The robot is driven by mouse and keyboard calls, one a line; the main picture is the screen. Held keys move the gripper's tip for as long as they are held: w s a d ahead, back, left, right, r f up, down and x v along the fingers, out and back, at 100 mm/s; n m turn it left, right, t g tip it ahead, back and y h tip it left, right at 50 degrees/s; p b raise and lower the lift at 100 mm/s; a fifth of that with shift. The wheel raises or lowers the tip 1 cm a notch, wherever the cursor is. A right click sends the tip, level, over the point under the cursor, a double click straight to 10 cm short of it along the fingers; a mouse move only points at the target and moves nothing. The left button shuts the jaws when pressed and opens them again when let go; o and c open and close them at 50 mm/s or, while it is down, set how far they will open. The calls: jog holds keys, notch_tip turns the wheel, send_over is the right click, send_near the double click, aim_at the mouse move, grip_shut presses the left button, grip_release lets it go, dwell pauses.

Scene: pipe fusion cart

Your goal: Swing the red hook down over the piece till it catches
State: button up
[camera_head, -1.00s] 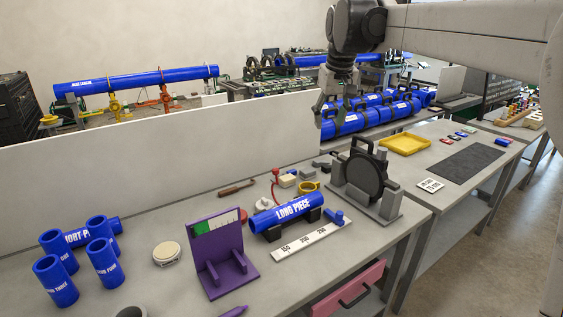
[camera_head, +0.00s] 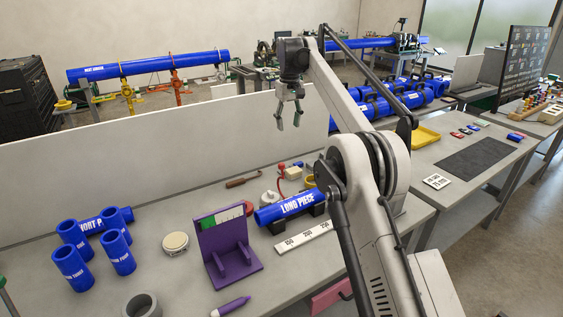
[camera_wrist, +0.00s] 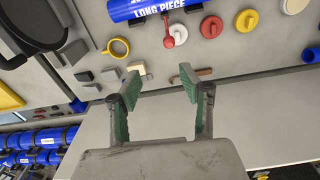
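The blue pipe marked LONG PIECE (camera_head: 290,208) lies on dark supports on the bench, with its lower edge at the top of the wrist view (camera_wrist: 150,8). The red hook (camera_wrist: 168,37) shows in the wrist view as a thin red stem with a round end, just beside the pipe on the wall side. In the head view a small red part (camera_head: 282,168) stands behind the pipe, seemingly the same hook. My gripper (camera_head: 288,118) is high above the bench's back edge, apart from the hook. In the wrist view its green-padded fingers (camera_wrist: 160,82) are spread and empty.
A purple stand (camera_head: 228,250) and several blue short pipes (camera_head: 118,253) stand left of the long piece. A white ruler (camera_head: 303,236) lies in front. A white panel (camera_head: 130,165) runs along the bench's back. My arm hides the black round clamp's place in the head view.

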aim_at(281, 163)
jog(key=shift+n+g, duration=0.3)
jog(key=f, duration=0.6)
jog(key=a+f, duration=0.1)
jog(key=f, duration=0.4)
jog(key=a+f, duration=0.1)
jog(key=f, duration=0.5)
jog(key=shift+w+a+f, duration=0.2)
jog(key=shift+w+f, duration=0.1)
grip_shut()
